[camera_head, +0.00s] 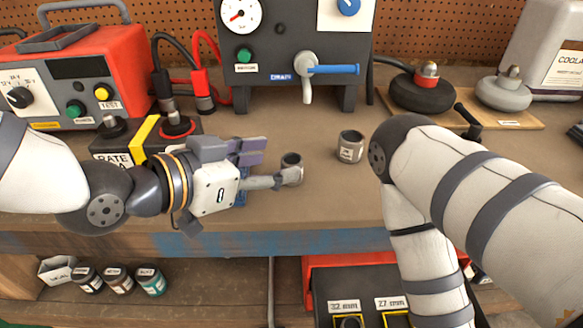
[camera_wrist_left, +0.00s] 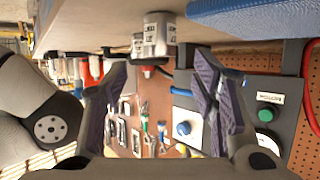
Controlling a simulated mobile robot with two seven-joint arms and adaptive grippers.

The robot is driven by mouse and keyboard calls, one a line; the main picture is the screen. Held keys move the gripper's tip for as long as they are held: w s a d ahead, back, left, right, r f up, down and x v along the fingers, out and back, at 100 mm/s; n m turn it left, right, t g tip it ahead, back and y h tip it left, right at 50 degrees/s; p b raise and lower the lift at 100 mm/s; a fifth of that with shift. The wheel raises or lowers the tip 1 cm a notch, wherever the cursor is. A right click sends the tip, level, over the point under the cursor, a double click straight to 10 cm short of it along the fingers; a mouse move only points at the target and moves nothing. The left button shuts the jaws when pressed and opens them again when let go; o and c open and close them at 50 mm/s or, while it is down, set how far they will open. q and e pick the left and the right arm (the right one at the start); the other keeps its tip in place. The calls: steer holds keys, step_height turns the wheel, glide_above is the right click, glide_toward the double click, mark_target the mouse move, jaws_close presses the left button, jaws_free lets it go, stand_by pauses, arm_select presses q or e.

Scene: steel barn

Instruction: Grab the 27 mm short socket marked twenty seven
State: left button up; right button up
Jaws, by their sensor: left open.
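Two short grey sockets stand upright on the bench. The left socket (camera_head: 291,162) is right by the fingertips of my left gripper (camera_head: 266,166), with one finger partly in front of it. The right socket (camera_head: 350,147) stands apart, its pale label too small to read. In the left wrist view, a socket with a white label (camera_wrist_left: 158,36) shows near the top, between and beyond the spread purple-padded fingers of the left gripper (camera_wrist_left: 163,82). The left gripper is open and holds nothing. My right arm crosses the right side; its gripper is out of the head view.
A grey test unit with a blue-handled valve (camera_head: 332,69) stands behind the sockets. A red-orange tester (camera_head: 75,80) and a black box (camera_head: 147,140) are at left. Below the bench edge are cards reading 32 mm (camera_head: 344,306) and 27 mm (camera_head: 391,302), and several small jars (camera_head: 118,280).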

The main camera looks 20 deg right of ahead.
mark_target(292, 159)
arm_select(q)
steer(key=x, duration=0.3)
steer(key=shift+d+f, duration=0.15)
steer(key=shift+f, duration=0.1)
jaws_close()
steer(key=shift+r, duration=0.1)
